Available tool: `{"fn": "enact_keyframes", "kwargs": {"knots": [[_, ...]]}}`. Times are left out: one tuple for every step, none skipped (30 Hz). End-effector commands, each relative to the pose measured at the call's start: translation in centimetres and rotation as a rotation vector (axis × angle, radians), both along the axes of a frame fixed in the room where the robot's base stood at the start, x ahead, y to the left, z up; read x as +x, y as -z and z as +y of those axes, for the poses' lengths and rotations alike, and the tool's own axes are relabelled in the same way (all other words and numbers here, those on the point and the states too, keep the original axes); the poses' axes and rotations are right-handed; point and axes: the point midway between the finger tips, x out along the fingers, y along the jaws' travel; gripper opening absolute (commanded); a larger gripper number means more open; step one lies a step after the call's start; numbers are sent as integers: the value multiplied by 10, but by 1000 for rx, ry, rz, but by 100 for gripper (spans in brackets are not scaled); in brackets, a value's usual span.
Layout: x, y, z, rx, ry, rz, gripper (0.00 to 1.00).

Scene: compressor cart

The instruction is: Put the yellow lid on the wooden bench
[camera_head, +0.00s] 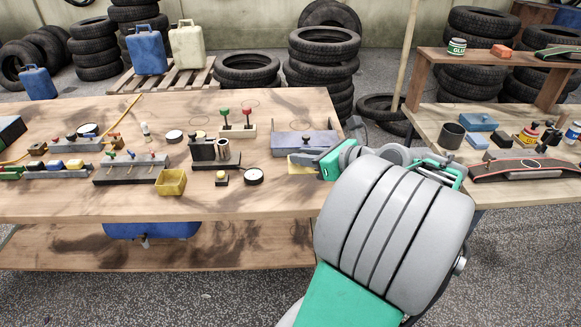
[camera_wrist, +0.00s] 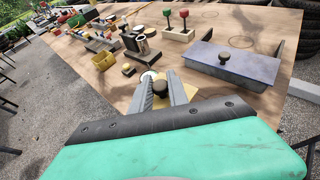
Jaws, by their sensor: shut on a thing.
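The yellow lid (camera_head: 299,169) is a flat plate with a dark round knob, at the right end of the wooden bench (camera_head: 255,200) in the head view. My gripper (camera_head: 312,161) is shut on the knob. In the wrist view the knob sits between the two grey fingers, with part of the yellow plate (camera_wrist: 176,102) showing below and beside it; the fingers hide the rest. The lid is over the bench top, but I cannot tell whether it touches the wood. A small open yellow box (camera_head: 171,183) stands near the bench's front edge.
A blue-grey box (camera_head: 305,143) with a dark knob stands just behind the lid. A round gauge (camera_head: 253,176) and a small yellow-and-black block (camera_head: 222,178) lie to the left. Bare wood lies between them and the lid. A second bench (camera_head: 430,118) stands at right.

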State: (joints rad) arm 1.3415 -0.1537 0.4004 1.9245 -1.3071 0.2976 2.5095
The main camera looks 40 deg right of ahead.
Motion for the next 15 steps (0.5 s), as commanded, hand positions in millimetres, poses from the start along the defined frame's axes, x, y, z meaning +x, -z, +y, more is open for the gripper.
{"fn": "enact_keyframes", "kwargs": {"knots": [[9,12,-12,3,-3,1,0],[13,17,-19,4,-3,1,0],[17,28,-24,5,-2,1,0],[20,35,-29,4,-2,1,0],[23,41,-33,4,0,1,0],[26,47,-39,3,-1,1,0],[28,51,-42,3,-1,0,0],[30,54,-44,1,-1,0,0],[32,57,-47,1,-1,-1,0],[33,59,-49,0,0,-1,0],[34,61,-50,0,0,-1,0],[36,65,-53,1,0,0,0],[37,69,-55,1,0,0,0],[39,74,-57,1,0,0,0],[38,85,-56,3,1,1,0]]}}
